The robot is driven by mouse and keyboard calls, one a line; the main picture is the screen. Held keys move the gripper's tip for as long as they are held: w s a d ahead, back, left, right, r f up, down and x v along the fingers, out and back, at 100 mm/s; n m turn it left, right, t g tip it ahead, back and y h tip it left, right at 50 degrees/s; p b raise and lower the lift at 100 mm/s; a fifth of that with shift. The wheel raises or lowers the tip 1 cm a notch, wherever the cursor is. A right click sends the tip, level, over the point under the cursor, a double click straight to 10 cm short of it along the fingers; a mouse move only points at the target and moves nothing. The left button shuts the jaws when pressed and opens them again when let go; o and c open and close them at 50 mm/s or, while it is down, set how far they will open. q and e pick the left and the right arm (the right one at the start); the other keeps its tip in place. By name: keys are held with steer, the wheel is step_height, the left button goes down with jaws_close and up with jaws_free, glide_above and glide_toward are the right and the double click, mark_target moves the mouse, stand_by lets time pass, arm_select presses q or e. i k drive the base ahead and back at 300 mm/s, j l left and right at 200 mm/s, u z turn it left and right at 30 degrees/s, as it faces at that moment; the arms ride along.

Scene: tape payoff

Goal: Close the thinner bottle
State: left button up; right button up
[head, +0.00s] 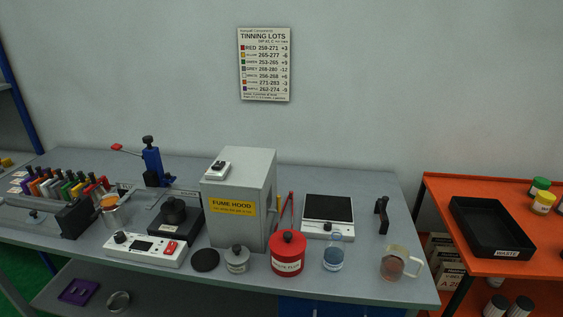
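A small clear container with blue contents (334,258) stands near the front edge of the bench, right of the red can. It looks like the thinner bottle, but its label is too small to read. A pale, see-through rounded part shows at its top; I cannot tell whether this is an open lid or the neck. A dark round disc (206,260) lies flat on the bench, left of a small grey pot (237,260) with a dark knob. Neither of my grippers is in view.
A red can (288,256), a glass mug with brownish contents (398,262) and a scale (328,228) stand around the bottle. The fume hood (235,215) rises behind the grey pot. A black waste tray (488,231) sits on the orange table (450,188).

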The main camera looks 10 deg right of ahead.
mark_target(334, 250)
steer(key=k+j, duration=0.15)
steer(key=j, duration=0.2)
steer(key=k+j, duration=0.15)
steer(key=j, duration=0.2)
steer(key=k+j, duration=0.15)
steer(key=j, duration=0.2)
steer(key=k+j, duration=0.15)
steer(key=j, duration=0.2)
steer(key=k+j, duration=0.15)
steer(key=j, duration=0.2)
